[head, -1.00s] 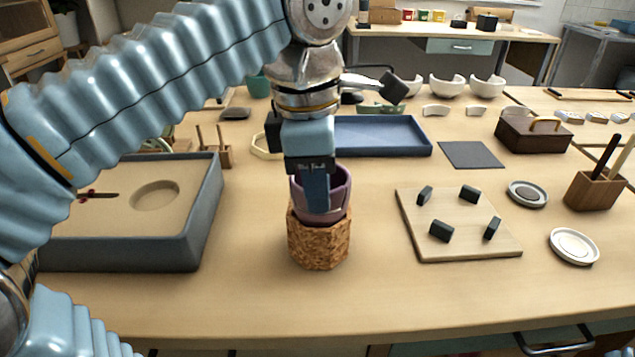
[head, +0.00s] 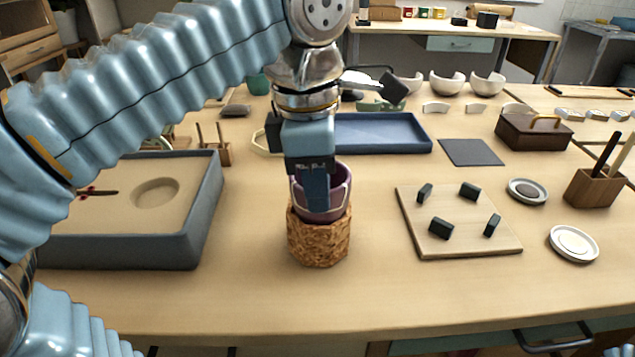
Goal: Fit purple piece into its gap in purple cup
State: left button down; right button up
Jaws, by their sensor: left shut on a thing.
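The purple cup (head: 340,197) stands in a cork holder (head: 319,243) near the middle of the table. My left gripper (head: 317,205) points down at the front of the cup, its fingers overlapping the cup wall. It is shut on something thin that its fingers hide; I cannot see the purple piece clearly. A pale line shows on the cup wall beside the fingers. The gap in the cup is hidden behind the fingers, so I cannot tell whether the piece sits in it. My right gripper is not in view.
A grey sand tray (head: 208,215) stands at the left. A wooden board (head: 460,245) with several dark blocks lies at the right, and a blue tray (head: 385,150) behind. A white dish (head: 573,244) is farther right. The table in front of the cork holder is clear.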

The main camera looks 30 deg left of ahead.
pick_arm(q)
jog(key=c, duration=0.6)
grip_release()
jog(key=shift+r, duration=0.15)
jog(key=shift+r, duration=2.9)
